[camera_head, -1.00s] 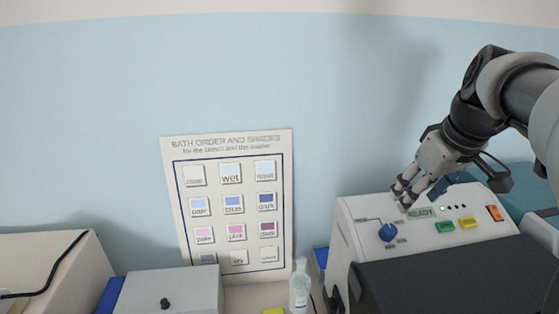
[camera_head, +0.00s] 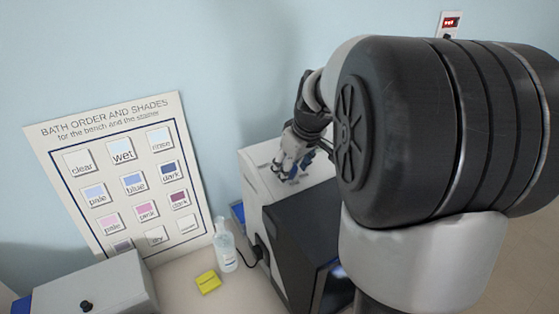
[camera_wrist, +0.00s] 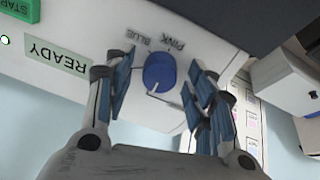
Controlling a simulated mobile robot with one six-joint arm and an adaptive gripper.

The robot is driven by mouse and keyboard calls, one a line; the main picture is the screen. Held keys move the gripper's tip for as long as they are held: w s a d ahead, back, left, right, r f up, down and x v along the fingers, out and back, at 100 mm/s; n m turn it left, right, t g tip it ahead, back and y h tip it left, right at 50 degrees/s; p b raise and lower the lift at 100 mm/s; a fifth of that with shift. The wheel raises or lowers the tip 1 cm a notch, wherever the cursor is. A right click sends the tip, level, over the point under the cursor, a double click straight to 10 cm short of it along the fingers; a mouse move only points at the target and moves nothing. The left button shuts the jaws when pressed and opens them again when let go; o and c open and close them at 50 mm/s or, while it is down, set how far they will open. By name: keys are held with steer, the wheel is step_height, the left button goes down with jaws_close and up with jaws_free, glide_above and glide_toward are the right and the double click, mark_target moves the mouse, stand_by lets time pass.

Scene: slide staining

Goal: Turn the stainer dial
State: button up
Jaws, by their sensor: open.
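In the head view my gripper (camera_head: 292,165) is low over the panel and hides the dial.
A READY display (camera_wrist: 58,55) and a green START button (camera_wrist: 20,8) are on the panel. A bath-order chart (camera_head: 125,170) leans on the wall. A grey box (camera_head: 95,290) is at lower left.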

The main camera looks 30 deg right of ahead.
steer(key=shift+c, duration=0.3)
steer(key=c, duration=1)
steer(key=m+p, duration=0.1)
steer(key=m, duration=0.5)
steer(key=shift+p, duration=0.35)
steer(key=m+p, duration=0.1)
steer(key=m, duration=0.4)
steer(key=shift+w+d+m+p, duration=0.1)
steer(key=shift+m+p, duration=0.2)
steer(key=shift+m, duration=0.1)
steer(key=o, duration=1.1)
steer(key=shift+c, duration=0.2)
